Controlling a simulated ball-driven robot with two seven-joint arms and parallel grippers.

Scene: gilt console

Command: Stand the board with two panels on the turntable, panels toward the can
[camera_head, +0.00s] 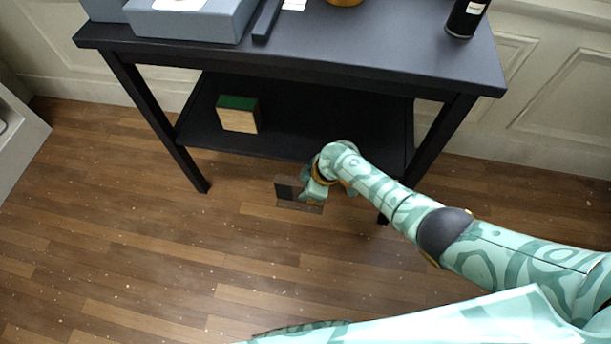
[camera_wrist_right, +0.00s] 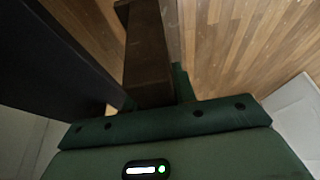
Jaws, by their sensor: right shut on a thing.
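My right gripper (camera_head: 314,192) is shut on a small brown board (camera_head: 298,207), which it holds in the air in front of the table's lower shelf. A dark patch shows on the board's left part; I cannot make out two separate panels. In the right wrist view the board (camera_wrist_right: 148,62) is a dark brown piece between the green fingers. A black can-like cylinder with a pale label (camera_head: 466,17) stands at the right end of the tabletop. A gold object (camera_head: 345,2) is cut off at the top edge; I cannot tell whether it is the turntable. My left gripper is not in view.
The dark table (camera_head: 390,45) has a lower shelf (camera_head: 300,125) carrying a green-and-wood block (camera_head: 238,114). A grey-blue box (camera_head: 190,20) and a dark bar (camera_head: 267,20) lie on the tabletop's left. The tabletop between bar and cylinder is mostly clear.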

